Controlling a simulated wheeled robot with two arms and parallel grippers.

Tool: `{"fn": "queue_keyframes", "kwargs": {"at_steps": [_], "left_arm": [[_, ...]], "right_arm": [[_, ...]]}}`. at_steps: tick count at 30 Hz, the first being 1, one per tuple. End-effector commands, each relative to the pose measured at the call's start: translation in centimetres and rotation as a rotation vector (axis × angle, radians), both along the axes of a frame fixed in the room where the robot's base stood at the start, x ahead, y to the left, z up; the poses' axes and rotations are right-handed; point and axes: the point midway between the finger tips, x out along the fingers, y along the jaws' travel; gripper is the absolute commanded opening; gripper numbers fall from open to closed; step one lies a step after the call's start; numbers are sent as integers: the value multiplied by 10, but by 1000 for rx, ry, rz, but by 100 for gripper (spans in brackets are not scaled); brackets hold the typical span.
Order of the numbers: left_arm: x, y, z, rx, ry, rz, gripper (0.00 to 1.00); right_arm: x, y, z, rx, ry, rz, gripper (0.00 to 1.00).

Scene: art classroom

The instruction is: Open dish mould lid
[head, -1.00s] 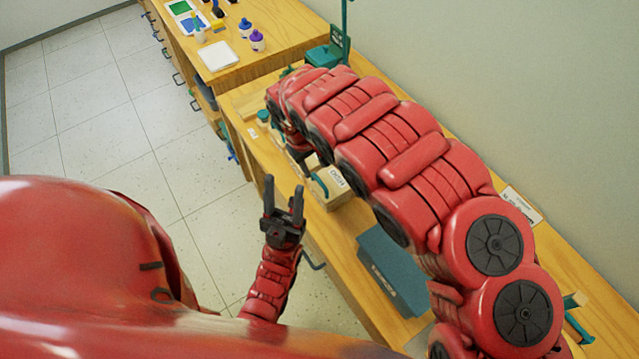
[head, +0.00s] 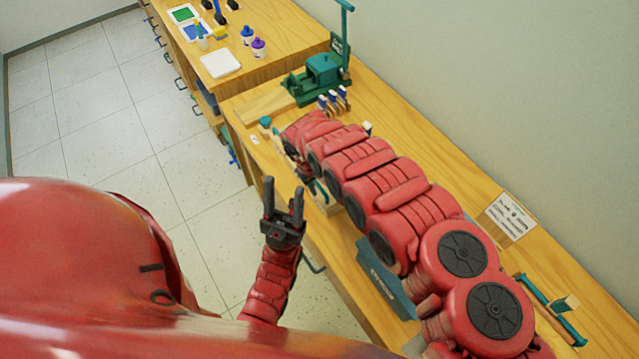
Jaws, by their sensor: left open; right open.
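A small pale block-like box (head: 328,208), possibly the dish mould, is mostly hidden under my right forearm on the bench's front part; its lid cannot be made out. My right arm reaches over the bench from the lower right. My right gripper (head: 303,172) hangs below the arm's far end, partly hidden, open, beside that box; I cannot tell whether it touches. My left gripper (head: 283,208) is open and empty, fingers pointing up, in front of the bench edge over the floor.
A teal press (head: 322,72) with a tall handle stands at the back of the bench (head: 420,165), with several small blue-topped items near it. A blue-grey box (head: 393,290) lies under my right arm. A sign card (head: 511,216) and a teal tool (head: 552,312) are at right.

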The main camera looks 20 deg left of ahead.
Motion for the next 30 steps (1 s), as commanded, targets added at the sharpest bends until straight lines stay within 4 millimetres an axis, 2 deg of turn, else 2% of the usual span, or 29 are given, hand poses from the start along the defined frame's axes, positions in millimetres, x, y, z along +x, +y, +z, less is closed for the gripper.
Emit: {"fn": "queue_keyframes", "kwargs": {"at_steps": [1, 6, 8, 30], "left_arm": [[0, 0, 0, 0, 0, 0, 50], [0, 0, 0, 0, 0, 0, 50], [0, 0, 0, 0, 0, 0, 50], [0, 0, 0, 0, 0, 0, 50]], "right_arm": [[0, 0, 0, 0, 0, 0, 39], [0, 0, 0, 1, -1, 0, 9], [0, 0, 0, 1, -1, -1, 0], [0, 0, 0, 1, -1, -1, 0]]}}
